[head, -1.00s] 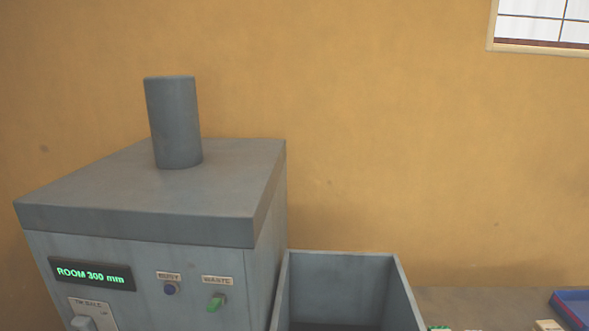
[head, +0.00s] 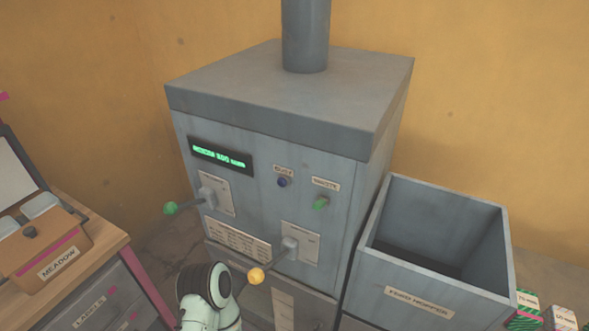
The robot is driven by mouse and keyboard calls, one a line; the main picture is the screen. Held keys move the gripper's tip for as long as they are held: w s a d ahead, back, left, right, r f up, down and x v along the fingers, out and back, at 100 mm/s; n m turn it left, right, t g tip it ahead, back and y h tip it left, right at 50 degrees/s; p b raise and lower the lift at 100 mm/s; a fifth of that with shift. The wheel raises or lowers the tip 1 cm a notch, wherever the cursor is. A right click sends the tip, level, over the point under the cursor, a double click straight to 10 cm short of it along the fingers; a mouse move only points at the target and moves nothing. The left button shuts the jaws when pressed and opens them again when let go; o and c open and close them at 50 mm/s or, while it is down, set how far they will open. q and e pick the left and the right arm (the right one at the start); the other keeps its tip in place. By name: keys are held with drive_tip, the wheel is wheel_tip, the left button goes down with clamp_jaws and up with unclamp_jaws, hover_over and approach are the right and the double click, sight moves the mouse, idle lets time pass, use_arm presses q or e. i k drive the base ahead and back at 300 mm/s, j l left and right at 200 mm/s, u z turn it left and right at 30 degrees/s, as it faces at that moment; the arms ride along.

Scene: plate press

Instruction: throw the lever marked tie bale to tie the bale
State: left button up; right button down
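The tie bale lever (head: 187,204) is on the upper left of the grey press front, below the green-lit display (head: 219,156). Its arm sticks out to the left from a pale plate and ends in a green ball. The plate's text is too blurred to read now, but the earlier head view shows a tie bale label there. A second lever (head: 271,266) with a yellow ball sits lower right on its own plate. One of my arm links rises at the bottom, below the levers. I see neither gripper's fingertips, and nothing touches the green ball.
A grey open hopper (head: 430,288) stands to the right. A wooden bench (head: 103,245) with a box marked MEADOW (head: 68,247) stands at the left. Striped packets (head: 525,309) lie far right.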

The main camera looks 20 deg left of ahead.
sight(171, 209)
drive_tip(key=j+u, duration=0.2)
drive_tip(key=u, duration=0.25)
drive_tip(key=k+j+u, duration=0.1)
drive_tip(key=j+u, duration=0.2)
drive_tip(key=u, duration=0.15)
drive_tip(key=j+u, duration=0.2)
drive_tip(key=u, duration=0.25)
drive_tip(key=k+j, duration=0.1)
drive_tip(key=z, duration=0.05)
